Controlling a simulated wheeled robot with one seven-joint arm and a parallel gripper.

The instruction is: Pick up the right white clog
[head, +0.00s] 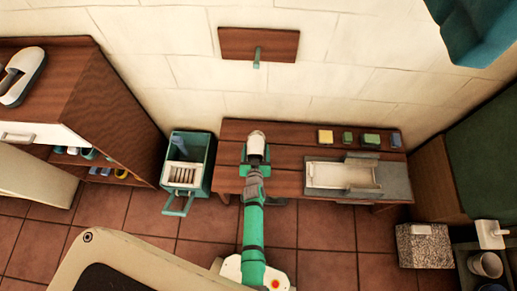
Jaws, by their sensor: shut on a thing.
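My gripper (256,155) is over the left part of the brown wooden bench, its green fingers on either side of a white rounded thing. It is shut on this thing, which looks like the right white clog (256,141). Its rounded end points toward the wall, and the rest is hidden by my gripper. I cannot tell whether it touches the bench. Another white shoe-like thing (22,75), with a dark opening and a strap, lies on top of the wooden cabinet at the far left.
The bench (230,183) bears a basin (343,176) on a grey slab at right and several small blocks along the back. A green bin (207,180) stands left of the bench. The cabinet (125,115) holds several small items. A speckled box (425,246) stands at right.

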